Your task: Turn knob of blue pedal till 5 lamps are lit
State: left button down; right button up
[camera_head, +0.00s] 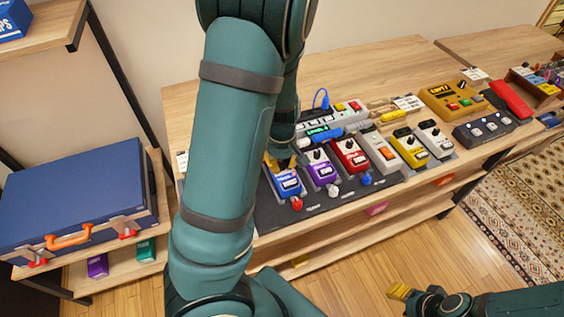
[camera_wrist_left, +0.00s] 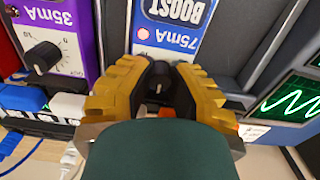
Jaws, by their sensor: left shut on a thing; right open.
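The blue pedal (camera_head: 288,184) stands at the left end of a row of pedals on a dark board. My left gripper (camera_wrist_left: 158,84) is shut on the pedal's dark knob (camera_wrist_left: 158,90), which shows between the yellow fingertips. In the head view my left arm covers much of this gripper. My right gripper (camera_head: 399,291) is open and empty, low over the floor at the bottom right. I cannot make out a row of lit lamps.
The purple pedal (camera_head: 321,168) with its black knob (camera_wrist_left: 42,57) stands close beside the blue one. Red, grey, yellow and white pedals follow to the right. A screen with a green wave (camera_wrist_left: 297,98) is near my left gripper. A blue case (camera_head: 80,195) lies left.

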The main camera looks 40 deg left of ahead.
aim_at(282, 164)
pick_arm(q)
jog(key=shift+m+p, duration=0.4)
jog(key=shift+m, duration=0.9)
jog(key=c, duration=0.8)
grip_release()
notch_tip(282, 164, up, 12)
